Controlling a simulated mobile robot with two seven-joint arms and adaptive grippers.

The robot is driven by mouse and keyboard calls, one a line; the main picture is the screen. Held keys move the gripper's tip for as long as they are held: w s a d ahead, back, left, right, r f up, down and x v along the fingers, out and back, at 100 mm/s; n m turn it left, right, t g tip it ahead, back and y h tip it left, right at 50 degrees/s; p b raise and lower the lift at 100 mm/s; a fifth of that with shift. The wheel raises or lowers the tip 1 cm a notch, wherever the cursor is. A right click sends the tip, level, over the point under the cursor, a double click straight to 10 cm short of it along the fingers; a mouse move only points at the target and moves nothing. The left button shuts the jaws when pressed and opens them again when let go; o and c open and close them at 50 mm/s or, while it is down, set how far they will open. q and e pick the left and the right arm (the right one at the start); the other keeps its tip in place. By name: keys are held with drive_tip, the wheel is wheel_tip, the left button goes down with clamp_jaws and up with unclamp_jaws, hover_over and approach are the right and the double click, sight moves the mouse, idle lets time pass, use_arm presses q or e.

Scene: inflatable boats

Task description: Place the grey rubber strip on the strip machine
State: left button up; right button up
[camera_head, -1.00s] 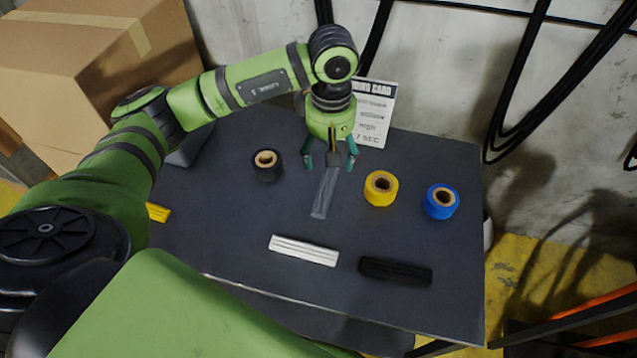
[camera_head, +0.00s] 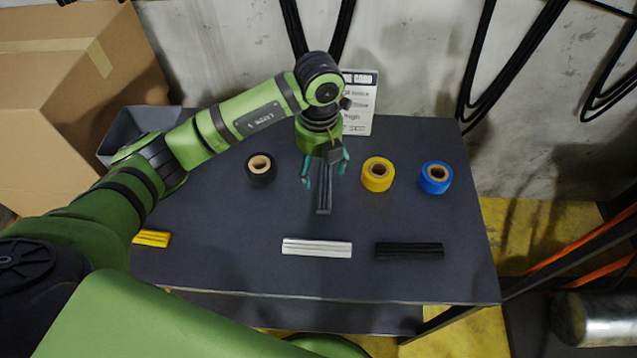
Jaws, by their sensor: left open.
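The grey rubber strip (camera_head: 324,195) lies on the dark table top, pointing from under my left gripper toward the table's front. My left gripper (camera_head: 324,172) is open above the strip's far end, with its teal fingers on either side of it. The gripper hides that far end, and I cannot tell whether the fingers touch the strip. My right gripper is not in view. I see no strip machine that I can make out.
On the table (camera_head: 230,275) lie yellow (camera_head: 151,239), white (camera_head: 316,247) and black (camera_head: 409,250) strips. Black (camera_head: 261,169), yellow (camera_head: 377,174) and blue (camera_head: 436,177) tape rolls stand behind them. A printed card (camera_head: 359,103) stands at the back. Cardboard boxes (camera_head: 60,110) are at left.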

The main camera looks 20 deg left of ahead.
sight(321, 182)
use_arm(q)
drive_tip(key=f+p, duration=0.1)
drive_tip(key=f, duration=0.2)
drive_tip(key=w+f+p, duration=0.1)
drive_tip(key=f, duration=0.2)
drive_tip(key=shift+w, duration=0.15)
drive_tip(key=shift+f, duration=0.45)
drive_tip(key=c, duration=1.4)
drive_tip(key=shift+r, duration=0.1)
